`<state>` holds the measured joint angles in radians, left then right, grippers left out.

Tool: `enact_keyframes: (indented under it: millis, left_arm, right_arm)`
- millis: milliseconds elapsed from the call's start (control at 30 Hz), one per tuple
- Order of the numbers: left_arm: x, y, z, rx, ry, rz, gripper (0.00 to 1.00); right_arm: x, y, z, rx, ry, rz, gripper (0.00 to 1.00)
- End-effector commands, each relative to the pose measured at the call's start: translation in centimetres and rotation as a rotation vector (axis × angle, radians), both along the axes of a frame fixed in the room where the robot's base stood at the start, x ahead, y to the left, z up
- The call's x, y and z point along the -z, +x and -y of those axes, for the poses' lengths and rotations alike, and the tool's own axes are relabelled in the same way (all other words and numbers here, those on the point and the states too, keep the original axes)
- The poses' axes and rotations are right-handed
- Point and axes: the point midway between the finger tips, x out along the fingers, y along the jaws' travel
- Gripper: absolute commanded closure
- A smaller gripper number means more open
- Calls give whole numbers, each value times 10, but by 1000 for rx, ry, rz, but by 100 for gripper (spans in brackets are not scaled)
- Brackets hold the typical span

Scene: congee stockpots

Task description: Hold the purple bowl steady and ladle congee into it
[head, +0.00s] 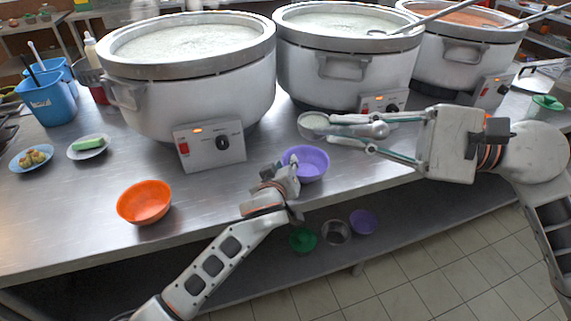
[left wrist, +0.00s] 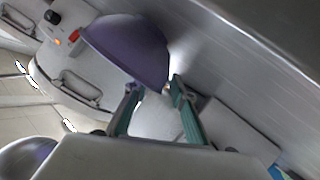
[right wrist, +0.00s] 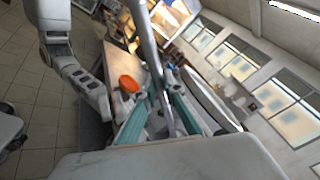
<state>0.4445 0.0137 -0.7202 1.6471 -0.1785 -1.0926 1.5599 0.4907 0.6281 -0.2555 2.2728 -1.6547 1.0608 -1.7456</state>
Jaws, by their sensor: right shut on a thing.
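The purple bowl (head: 311,163) sits upright near the front edge of the steel counter. My left gripper (head: 290,172) is at its left front side. In the left wrist view, the fingertips (left wrist: 153,90) are apart, with the purple bowl (left wrist: 130,48) just beyond them; I cannot tell whether they touch it. My right gripper (head: 362,133) is shut on the metal ladle, whose handle also shows in the right wrist view (right wrist: 149,45). The ladle's cup (head: 313,121) holds something white, close behind the purple bowl. Stockpots of white congee, left (head: 185,85) and middle (head: 330,72), stand behind.
A third pot (head: 465,60) with reddish contents stands at the right, a ladle in it. An orange bowl (head: 145,203), blue bin (head: 50,98) and two small plates are at the left. Several bowls sit on the lower shelf (head: 270,268). Counter between orange and purple bowls is clear.

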Motion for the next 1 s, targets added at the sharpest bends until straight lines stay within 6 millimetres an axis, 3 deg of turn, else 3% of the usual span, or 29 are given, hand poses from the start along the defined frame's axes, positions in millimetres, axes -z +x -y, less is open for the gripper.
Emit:
enact_keyframes:
  millis: [433, 533, 567, 833, 1000]
  left_arm:
    - [2, 6, 1, 0, 0, 0, 75]
    - [2, 6, 1, 0, 0, 0, 98]
    - [2, 6, 1, 0, 0, 0, 100]
    - [2, 6, 1, -1, 0, 0, 100]
    - [3, 6, 0, -1, 0, 0, 100]
  right_arm:
    - [-1, 0, 0, 1, 0, 3, 100]
    - [-1, 0, 0, 1, 0, 3, 100]
    - [-1, 0, 0, 1, 0, 3, 100]
    - [2, 1, -3, 11, -5, -1, 100]
    - [15, 9, -17, 72, -25, -19, 100]
